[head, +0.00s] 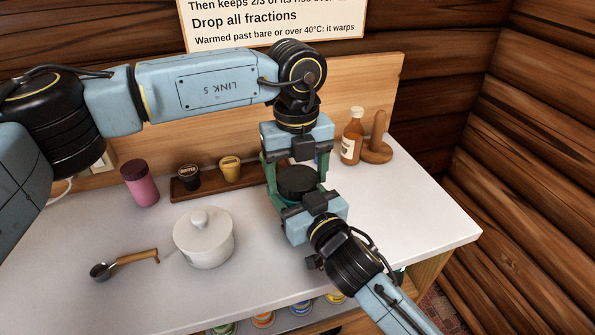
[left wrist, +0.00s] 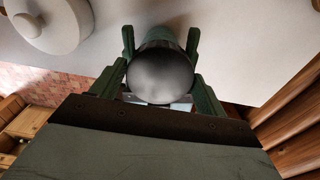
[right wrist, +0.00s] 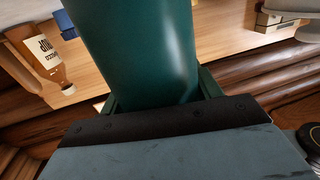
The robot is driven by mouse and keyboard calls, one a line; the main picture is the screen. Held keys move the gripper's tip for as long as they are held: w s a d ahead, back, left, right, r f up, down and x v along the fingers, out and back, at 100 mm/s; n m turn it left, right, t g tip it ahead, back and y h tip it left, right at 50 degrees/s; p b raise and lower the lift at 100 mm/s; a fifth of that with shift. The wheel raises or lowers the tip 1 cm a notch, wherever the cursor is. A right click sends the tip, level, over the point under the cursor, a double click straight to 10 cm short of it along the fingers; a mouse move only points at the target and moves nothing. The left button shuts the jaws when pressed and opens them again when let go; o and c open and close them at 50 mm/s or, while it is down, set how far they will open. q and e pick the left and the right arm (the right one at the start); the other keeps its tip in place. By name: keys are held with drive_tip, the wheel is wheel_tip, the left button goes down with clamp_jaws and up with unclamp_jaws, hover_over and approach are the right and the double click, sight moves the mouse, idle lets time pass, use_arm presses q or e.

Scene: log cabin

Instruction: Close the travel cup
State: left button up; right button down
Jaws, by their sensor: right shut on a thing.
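The travel cup has a dark green body, large in the right wrist view (right wrist: 145,45), and a round black lid (head: 297,180) on its top. The lid also shows in the left wrist view (left wrist: 160,75). I cannot tell whether it is fully seated. My right gripper (head: 304,190) is shut on the cup body from the near side. My left gripper (head: 296,165) is on the far side, its fingers apart on either side of the lid, with small gaps showing. The arms and grippers hide most of the cup in the head view.
A white lidded pot (head: 204,240) and a wooden-handled scoop (head: 125,263) stand left on the white counter. A pink jar (head: 140,185), a wooden tray (head: 208,190) with small cups, a brown bottle (head: 352,138) and a wooden stand (head: 377,150) are behind. The counter's right side is clear.

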use_arm(q)
drive_tip(key=c, duration=0.4)
drive_tip(key=shift+m, duration=1.7)
drive_tip(key=shift+c, duration=0.2)
drive_tip(key=o, duration=1.1)
drive_tip(key=shift+c, duration=0.2)
drive_tip(key=shift+r, duration=0.1)
drive_tip(key=shift+r, duration=2.2)
drive_tip(key=shift+w, duration=0.1)
drive_tip(key=shift+c, duration=0.4)
